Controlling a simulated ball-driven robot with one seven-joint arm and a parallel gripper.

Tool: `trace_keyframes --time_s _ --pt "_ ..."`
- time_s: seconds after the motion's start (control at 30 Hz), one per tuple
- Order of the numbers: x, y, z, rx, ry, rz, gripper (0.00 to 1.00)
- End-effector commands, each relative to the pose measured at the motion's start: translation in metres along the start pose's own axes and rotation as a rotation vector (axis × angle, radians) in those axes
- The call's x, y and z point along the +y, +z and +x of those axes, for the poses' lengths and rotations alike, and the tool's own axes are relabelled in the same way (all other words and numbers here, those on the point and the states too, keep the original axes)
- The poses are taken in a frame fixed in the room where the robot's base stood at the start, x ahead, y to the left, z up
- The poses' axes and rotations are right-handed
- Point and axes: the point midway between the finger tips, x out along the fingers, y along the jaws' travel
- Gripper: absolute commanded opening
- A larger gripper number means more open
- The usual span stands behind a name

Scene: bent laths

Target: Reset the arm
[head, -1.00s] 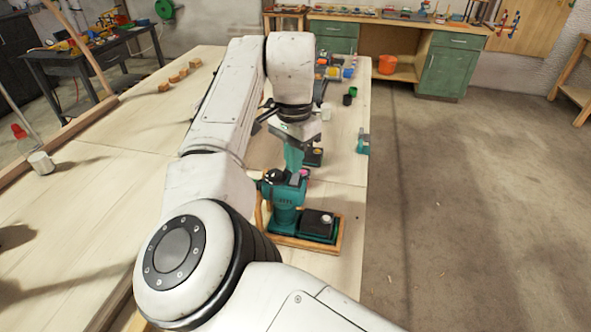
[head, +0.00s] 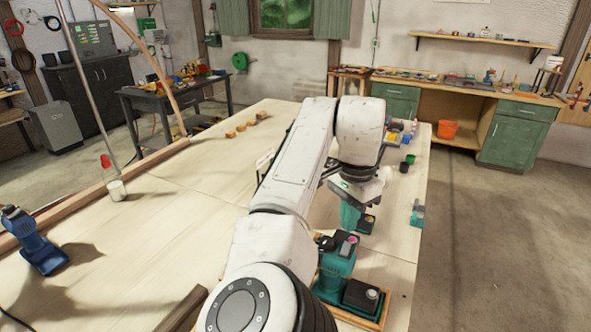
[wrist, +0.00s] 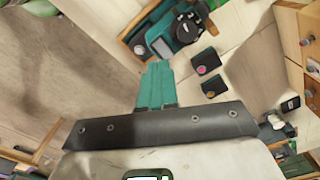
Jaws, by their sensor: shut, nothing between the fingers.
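My gripper (head: 349,222) hangs from the bent white arm over the right part of the workbench (head: 190,185). Its teal fingers (wrist: 157,72) are together in the wrist view, with nothing between them. A teal power tool (head: 335,262) stands nearer to me, beside a black battery block (head: 360,295), in a wooden tray (head: 352,318). A teal and black tool also shows beyond the fingertips in the wrist view (wrist: 184,28). Two small dark blocks (wrist: 206,62) lie right of the fingers there. My arm hides part of the bench.
A blue drill (head: 35,240) stands at the left. A white cup (head: 116,190) and several small wooden blocks (head: 240,128) are on the bench. A teal item (head: 417,213) lies at the right edge. An orange bucket (head: 447,129) stands beyond. The bench's left middle is clear.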

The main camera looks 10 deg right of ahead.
Motion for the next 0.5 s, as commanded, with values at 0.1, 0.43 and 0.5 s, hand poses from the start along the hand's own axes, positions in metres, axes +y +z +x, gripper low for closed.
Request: trace_keyframes --time_s 0.1,0.43,0.5 --pt "0.012 -0.015 0.013 0.025 0.008 0.013 0.0" --pt "0.106 -0.104 0.081 0.237 0.045 -0.003 0.0" --pt "0.126 -0.117 0.093 0.282 0.054 -0.032 0.0"
